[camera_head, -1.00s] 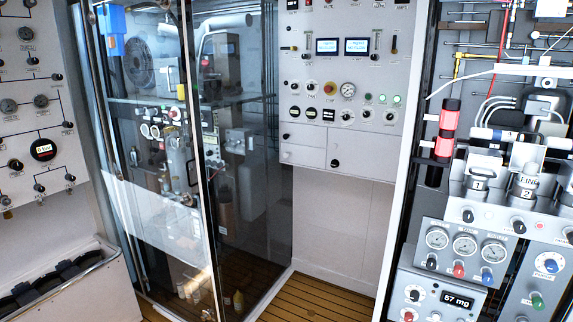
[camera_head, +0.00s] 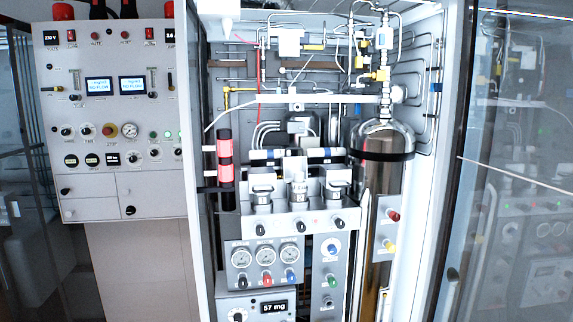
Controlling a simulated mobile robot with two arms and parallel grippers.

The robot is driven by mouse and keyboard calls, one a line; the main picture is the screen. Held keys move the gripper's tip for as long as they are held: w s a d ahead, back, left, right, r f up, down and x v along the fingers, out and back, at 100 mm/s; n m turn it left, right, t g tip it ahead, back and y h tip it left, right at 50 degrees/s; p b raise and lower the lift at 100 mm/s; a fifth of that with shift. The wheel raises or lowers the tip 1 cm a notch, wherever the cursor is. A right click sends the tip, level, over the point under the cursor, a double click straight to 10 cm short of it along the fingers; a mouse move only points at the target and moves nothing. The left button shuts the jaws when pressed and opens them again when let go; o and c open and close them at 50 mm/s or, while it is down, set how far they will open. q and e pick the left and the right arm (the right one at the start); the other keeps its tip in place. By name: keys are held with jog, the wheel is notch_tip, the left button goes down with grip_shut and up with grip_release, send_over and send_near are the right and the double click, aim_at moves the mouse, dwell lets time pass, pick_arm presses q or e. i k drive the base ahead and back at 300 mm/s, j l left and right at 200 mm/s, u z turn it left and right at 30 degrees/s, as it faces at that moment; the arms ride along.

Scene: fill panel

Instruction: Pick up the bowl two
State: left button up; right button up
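Three small metal pots stand in a row on the grey panel unit in the open cabinet. They are the left pot (camera_head: 262,194), the middle pot (camera_head: 298,192) and the right pot (camera_head: 336,188). Their markings are too small to read now; in the earlier view the middle one bears a 2, so I take it as bowl two. It sits upright between the other two, under a dark and blue horizontal assembly (camera_head: 297,155). Neither of my grippers is in view.
Below the pots are knobs, three gauges (camera_head: 267,256) and a display reading 57 mg (camera_head: 274,306). A tall shiny cylinder (camera_head: 380,200) stands right of them. A red-banded tube (camera_head: 225,160) is at left. A glass door (camera_head: 515,180) stands at far right.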

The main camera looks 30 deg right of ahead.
aim_at(296, 196)
jog(key=z, duration=1.1)
